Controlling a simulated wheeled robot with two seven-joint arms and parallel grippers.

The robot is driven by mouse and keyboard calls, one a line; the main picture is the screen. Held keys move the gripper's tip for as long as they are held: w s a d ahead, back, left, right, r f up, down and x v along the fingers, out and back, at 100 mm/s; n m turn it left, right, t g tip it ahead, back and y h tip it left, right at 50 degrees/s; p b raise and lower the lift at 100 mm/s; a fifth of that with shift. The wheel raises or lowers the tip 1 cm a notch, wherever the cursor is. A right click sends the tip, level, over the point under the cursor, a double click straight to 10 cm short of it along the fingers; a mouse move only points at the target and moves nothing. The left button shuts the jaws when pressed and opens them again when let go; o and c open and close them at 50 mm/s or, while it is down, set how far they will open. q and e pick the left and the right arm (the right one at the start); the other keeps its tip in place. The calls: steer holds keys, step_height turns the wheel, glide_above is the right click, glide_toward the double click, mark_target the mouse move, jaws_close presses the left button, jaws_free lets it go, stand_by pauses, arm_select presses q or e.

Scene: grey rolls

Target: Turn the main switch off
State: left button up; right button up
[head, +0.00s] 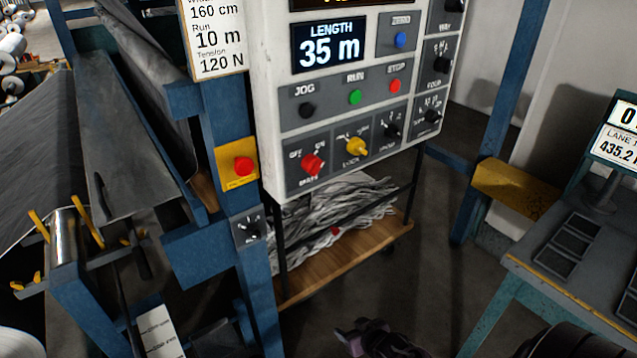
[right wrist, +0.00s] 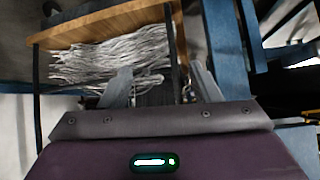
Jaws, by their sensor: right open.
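The main switch (head: 312,164) is a red rotary knob at the lower left of the white control panel (head: 268,100), with OFF and ON marked above it and a label below. Its grip looks tilted to the upper right, towards ON. My right gripper (head: 366,332) is low at the bottom of the head view, below the panel and apart from it. In the right wrist view its two fingers (right wrist: 162,88) are spread with nothing held between them. The main switch does not show in that view. My left gripper is out of view.
Beside the switch are a yellow knob (head: 356,146) and other dark knobs. JOG, RUN and STOP buttons sit above. A red emergency button (head: 242,166) is on the blue post to the left. A wooden shelf (head: 300,281) with grey strands is below the panel.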

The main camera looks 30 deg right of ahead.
mark_target(319, 170)
steer(key=w+d+r+t, duration=0.1)
steer(key=w+r+t, duration=0.15)
steer(key=r, duration=0.75)
steer(key=w+d+r+t, duration=0.15)
steer(key=w+r, duration=0.25)
steer(key=r, duration=0.5)
steer(key=a+r+n+t+y, duration=0.1)
steer(key=a+r+t, duration=0.1)
steer(key=r, duration=1.1)
steer(key=a+r+n+t+y, duration=0.1)
steer(key=a+r+t, duration=0.1)
steer(key=r, duration=1)
steer(key=w+p, duration=0.1)
steer(key=w, duration=0.2)
steer(key=w+p, duration=0.1)
steer(key=w, duration=0.2)
steer(key=shift+a+r+p, duration=0.2)
steer(key=shift+p, duration=0.1)
steer(key=shift+w+a+f, duration=0.1)
steer(key=shift+w+f, duration=0.05)
steer(key=shift+w, duration=0.55)
steer(key=c, duration=1)
